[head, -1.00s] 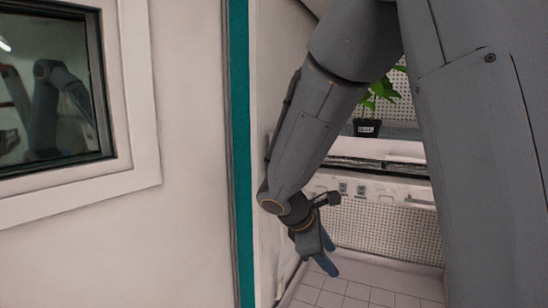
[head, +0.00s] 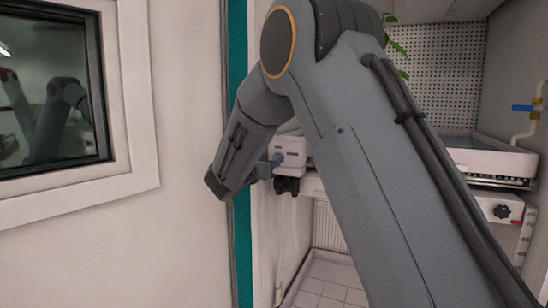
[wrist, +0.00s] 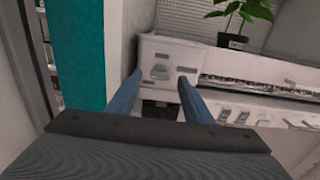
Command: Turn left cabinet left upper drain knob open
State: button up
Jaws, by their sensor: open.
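A white box (head: 290,148) is fixed at the left of the open chamber, with a black knob-like part (head: 287,186) just beneath it. In the wrist view, the white box (wrist: 168,58) faces me, and a dark part (wrist: 158,108) shows low between the fingers, partly hidden by my gripper. My gripper (wrist: 160,80) is open, its two blue fingers apart with nothing held between them. In the head view, my gripper (head: 278,159) is close to the white box; I cannot tell whether it touches. Another black knob (head: 502,212) is on the right, well away from my gripper.
A white tray (head: 490,160) on a shelf is right of my arm. A blue-handled valve (head: 524,108) on a pipe is at the far right. A potted plant (wrist: 232,40) stands behind the box. A teal edge strip (wrist: 78,50) and white wall are close on the left.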

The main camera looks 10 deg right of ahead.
aim_at(274, 157)
jog(key=shift+p+x, duration=0.35)
jog(key=shift+x, duration=1.55)
jog(key=c, duration=1.1)
jog(key=shift+o, duration=0.2)
